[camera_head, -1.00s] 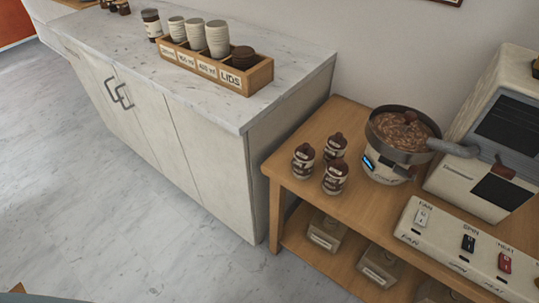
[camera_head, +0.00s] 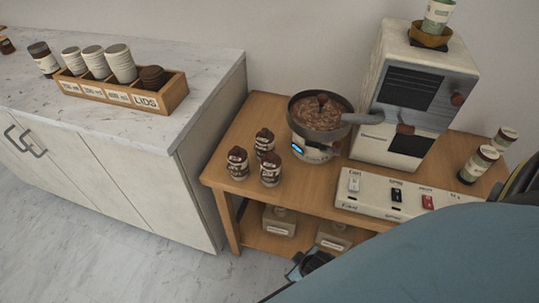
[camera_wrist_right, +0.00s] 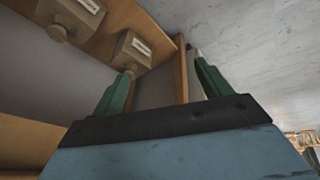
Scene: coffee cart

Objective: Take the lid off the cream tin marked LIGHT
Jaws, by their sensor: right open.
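Three small cream tins with dark brown knobbed lids stand close together at the left end of the wooden table: a left one (camera_head: 238,165), a back one (camera_head: 264,143) and a front right one (camera_head: 270,170). All have their lids on. Their labels are too small to read, so I cannot tell which is LIGHT. My right gripper (camera_head: 308,264) is low in front of the table, below and apart from the tins. In the right wrist view my right gripper (camera_wrist_right: 160,85) is open and empty, its green fingers wide apart. My left gripper is not in view.
A pan of brown beans (camera_head: 320,112) stands right of the tins, beside a cream machine (camera_head: 410,95). A switch panel (camera_head: 400,194) lies along the front edge. Boxes (camera_head: 279,220) sit on the lower shelf. A marble counter (camera_head: 205,90) stands left.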

